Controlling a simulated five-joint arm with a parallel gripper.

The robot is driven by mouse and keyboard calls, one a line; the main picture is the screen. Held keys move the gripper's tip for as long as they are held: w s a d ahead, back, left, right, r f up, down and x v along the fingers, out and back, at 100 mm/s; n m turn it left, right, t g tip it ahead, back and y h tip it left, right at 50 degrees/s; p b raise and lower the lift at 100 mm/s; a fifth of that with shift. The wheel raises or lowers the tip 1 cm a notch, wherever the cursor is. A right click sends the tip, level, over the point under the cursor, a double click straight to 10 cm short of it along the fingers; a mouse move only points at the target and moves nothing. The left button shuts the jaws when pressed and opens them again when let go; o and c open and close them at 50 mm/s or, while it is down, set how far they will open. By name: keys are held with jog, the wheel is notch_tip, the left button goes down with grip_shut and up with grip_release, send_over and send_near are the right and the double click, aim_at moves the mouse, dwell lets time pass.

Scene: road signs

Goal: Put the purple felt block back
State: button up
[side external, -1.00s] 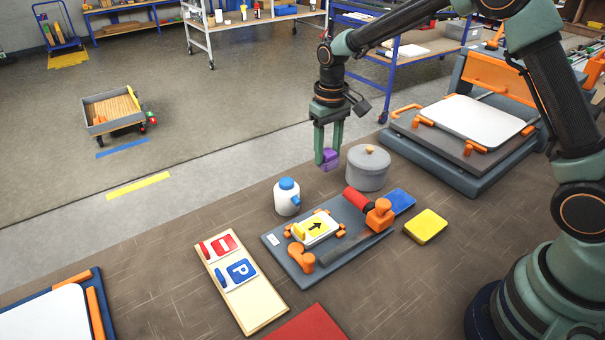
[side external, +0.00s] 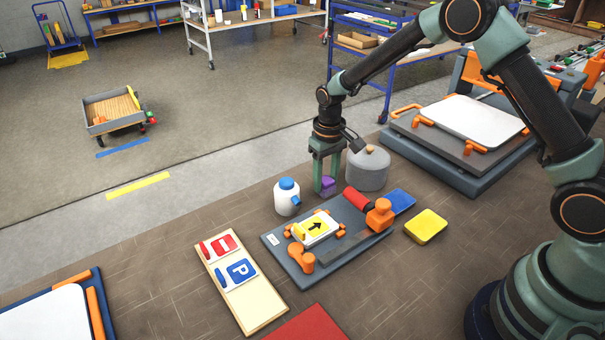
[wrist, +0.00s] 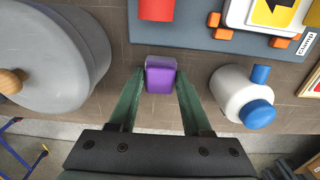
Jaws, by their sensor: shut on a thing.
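The purple felt block (side external: 328,186) is between the green fingers of my gripper (side external: 324,188), which is shut on it. The block is low, at or just above the brown table, between the grey lidded pot and the white bottle. In the wrist view, the block (wrist: 160,79) sits between the two fingertips, with a finger on each side. I cannot tell whether its underside touches the table. The fingers hide part of it in the side view.
The grey pot (side external: 367,172) stands close on the right, and the white bottle with a blue cap (side external: 287,200) on the left. The grey clamp board (side external: 278,249) with a red-handled tool (side external: 357,199) lies in front. A yellow pad (side external: 426,227) lies farther right.

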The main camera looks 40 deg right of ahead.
aim_at(326, 180)
jog(key=o, duration=1.2)
jog(key=shift+f, duration=0.1)
notch_tip(326, 180, up, 12)
jog(key=s+d+r+t, duration=0.2)
jog(key=s+r, duration=0.6)
jog(key=r, duration=0.2)
jog(key=s+d+r+t, duration=0.1)
jog(key=s+t, duration=0.2)
jog(key=s, duration=0.8)
jog(key=shift+s+r+t, duration=0.15)
jog(key=shift+s+t, duration=0.1)
jog(key=shift+t, duration=0.05)
